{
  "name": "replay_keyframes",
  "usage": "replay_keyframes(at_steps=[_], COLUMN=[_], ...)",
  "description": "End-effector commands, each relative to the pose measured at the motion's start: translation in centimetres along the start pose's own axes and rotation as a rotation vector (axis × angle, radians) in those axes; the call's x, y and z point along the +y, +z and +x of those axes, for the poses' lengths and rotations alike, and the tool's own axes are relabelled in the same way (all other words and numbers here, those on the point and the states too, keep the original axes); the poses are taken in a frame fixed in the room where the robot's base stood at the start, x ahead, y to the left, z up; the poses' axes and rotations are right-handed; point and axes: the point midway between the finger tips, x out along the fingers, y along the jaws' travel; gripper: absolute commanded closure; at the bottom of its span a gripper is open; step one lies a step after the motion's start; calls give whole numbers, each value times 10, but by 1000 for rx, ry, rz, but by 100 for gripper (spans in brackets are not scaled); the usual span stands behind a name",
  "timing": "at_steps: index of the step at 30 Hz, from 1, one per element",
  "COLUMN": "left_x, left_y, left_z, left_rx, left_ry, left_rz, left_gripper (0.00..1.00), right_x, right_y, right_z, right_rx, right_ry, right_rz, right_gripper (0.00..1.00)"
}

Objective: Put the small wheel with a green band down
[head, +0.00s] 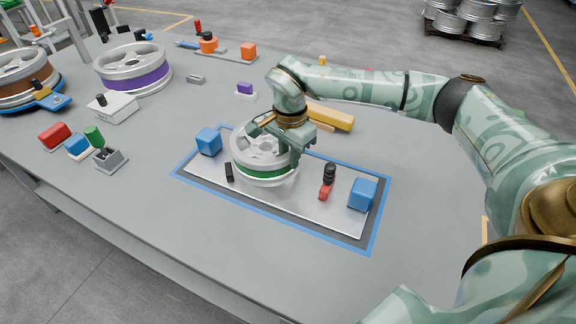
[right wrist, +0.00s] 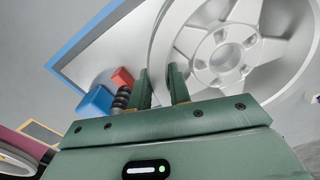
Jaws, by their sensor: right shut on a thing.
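The small silver wheel with a green band (head: 264,172) is over the middle of a shiny metal plate (head: 310,218) with a blue outline. My right gripper (head: 290,145) is above the wheel and shut on its rim, on the right side. In the right wrist view, the fingers (right wrist: 162,90) pinch the rim, and the spoked face of the wheel (right wrist: 193,38) fills the upper right. The wheel looks about level. I cannot tell whether its underside touches the plate. My left gripper is not in view.
Blue blocks (head: 208,141) (head: 362,194) stand at both ends of the plate. A red clamp with a black knob (head: 327,188) and a black peg (head: 229,172) flank the wheel. A yellow bar (head: 330,117) lies behind. A purple-banded wheel (head: 133,70) stands far left. The front right tabletop is clear.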

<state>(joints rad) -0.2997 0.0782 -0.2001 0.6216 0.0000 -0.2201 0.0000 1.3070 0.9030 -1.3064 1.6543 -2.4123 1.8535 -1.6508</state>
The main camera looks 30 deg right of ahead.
Motion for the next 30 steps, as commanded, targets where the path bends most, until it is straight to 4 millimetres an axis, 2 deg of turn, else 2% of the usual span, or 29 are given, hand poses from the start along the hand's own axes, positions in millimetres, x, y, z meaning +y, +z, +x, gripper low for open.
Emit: replay_keyframes(at_steps=[3, 6, 17, 18, 20, 30], left_x=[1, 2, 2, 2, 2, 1], left_y=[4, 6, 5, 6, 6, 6], left_z=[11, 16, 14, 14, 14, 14], left_rx=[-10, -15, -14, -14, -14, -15], left_ry=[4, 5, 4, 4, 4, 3], left_rz=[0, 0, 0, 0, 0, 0], left_gripper=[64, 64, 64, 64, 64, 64], right_x=[-2, -2, -2, -1, -1, -1], right_y=[0, 0, 0, 0, 0, 0], right_z=[23, 34, 34, 36, 35, 31], right_rx=[-2, -1, 0, 0, 0, 0], right_ry=[2, 0, -2, 2, 2, 0], right_rz=[-1, -1, -1, -1, -1, -1], right_gripper=[100, 100, 100, 75, 59, 59])
